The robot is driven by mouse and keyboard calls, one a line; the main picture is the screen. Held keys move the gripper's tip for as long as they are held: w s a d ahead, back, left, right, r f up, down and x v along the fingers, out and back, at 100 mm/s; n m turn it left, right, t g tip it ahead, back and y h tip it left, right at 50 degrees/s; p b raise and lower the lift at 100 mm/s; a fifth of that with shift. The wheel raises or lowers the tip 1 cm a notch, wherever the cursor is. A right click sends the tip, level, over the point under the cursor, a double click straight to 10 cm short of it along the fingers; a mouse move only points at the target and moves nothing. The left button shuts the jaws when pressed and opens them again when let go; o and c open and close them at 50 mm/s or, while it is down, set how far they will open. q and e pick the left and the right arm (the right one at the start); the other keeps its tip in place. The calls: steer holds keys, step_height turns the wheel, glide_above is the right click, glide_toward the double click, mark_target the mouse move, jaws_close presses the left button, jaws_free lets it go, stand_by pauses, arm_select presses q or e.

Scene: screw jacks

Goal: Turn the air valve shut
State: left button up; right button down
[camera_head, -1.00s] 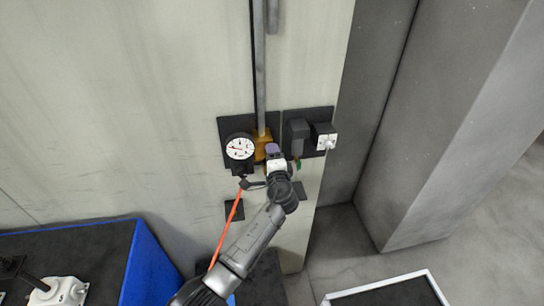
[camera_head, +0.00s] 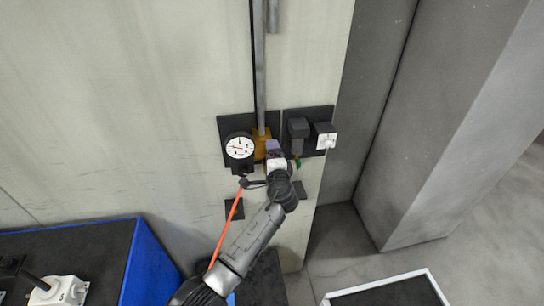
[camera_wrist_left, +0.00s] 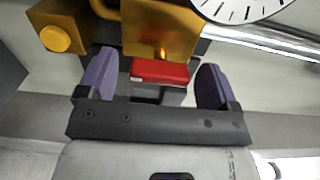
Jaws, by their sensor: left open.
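The air valve is a brass-coloured body (camera_head: 262,135) on a dark wall plate, at the foot of a grey vertical pipe. In the left wrist view its brass body (camera_wrist_left: 160,28) fills the top, with a red handle (camera_wrist_left: 160,72) below it. My left gripper (camera_wrist_left: 155,78) is open, with one purple fingertip on each side of the red handle and visible gaps to both. In the head view my left gripper (camera_head: 275,152) is at the valve and hides the handle. My right gripper is in neither view.
A round white gauge (camera_head: 240,146) sits just left of the valve. A dark box (camera_head: 298,130) and a white-faced box (camera_head: 326,138) are to its right. An orange hose (camera_head: 225,230) hangs below the gauge. A blue-edged bench (camera_head: 145,265) stands at lower left.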

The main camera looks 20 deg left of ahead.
arm_select(q)
steer(key=b+v, duration=0.3)
steer(key=v, duration=1.1)
steer(key=shift+a, duration=0.1)
